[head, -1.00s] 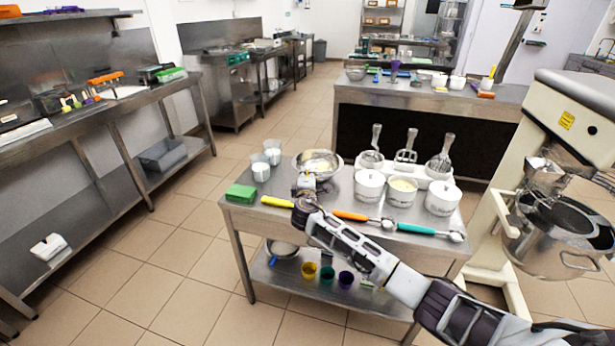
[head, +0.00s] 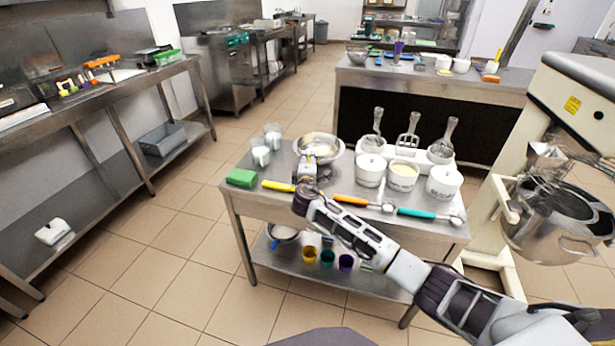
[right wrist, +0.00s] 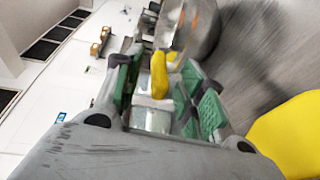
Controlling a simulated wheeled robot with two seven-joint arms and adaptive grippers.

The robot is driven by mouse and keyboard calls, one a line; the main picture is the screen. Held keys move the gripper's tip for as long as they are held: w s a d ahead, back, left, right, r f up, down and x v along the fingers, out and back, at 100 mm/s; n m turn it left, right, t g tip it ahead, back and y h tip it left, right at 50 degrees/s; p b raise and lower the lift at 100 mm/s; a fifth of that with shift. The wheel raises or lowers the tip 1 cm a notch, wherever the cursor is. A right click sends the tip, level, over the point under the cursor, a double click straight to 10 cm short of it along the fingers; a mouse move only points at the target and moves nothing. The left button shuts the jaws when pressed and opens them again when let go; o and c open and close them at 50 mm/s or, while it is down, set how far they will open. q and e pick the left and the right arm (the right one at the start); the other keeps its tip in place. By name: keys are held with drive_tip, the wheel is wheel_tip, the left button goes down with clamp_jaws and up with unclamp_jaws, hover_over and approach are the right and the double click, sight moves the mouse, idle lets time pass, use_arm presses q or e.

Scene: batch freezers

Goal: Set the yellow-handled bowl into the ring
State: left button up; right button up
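The metal bowl (head: 319,150) with pale contents stands on the steel table's left part. In the right wrist view the bowl (right wrist: 188,25) shows its side, with its yellow handle (right wrist: 160,75) pointing toward me. My right gripper (head: 307,172) is at the bowl's near side. In the right wrist view its green-padded fingers (right wrist: 165,92) stand on either side of the yellow handle, with gaps visible, so it looks open. In the head view the gripper hides the handle. I cannot make out a separate ring for the bowl. My left gripper is not in view.
A green block (head: 241,178), a yellow-handled tool (head: 278,186), an orange-handled scoop (head: 350,199) and a teal-handled scoop (head: 418,213) lie along the near edge. White tubs (head: 402,176) stand right of the bowl. A mixer (head: 575,110) stands beyond the table's right end.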

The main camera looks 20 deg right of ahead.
drive_tip(key=v, duration=1.1)
drive_tip(key=shift+f, duration=0.15)
idle(0.8)
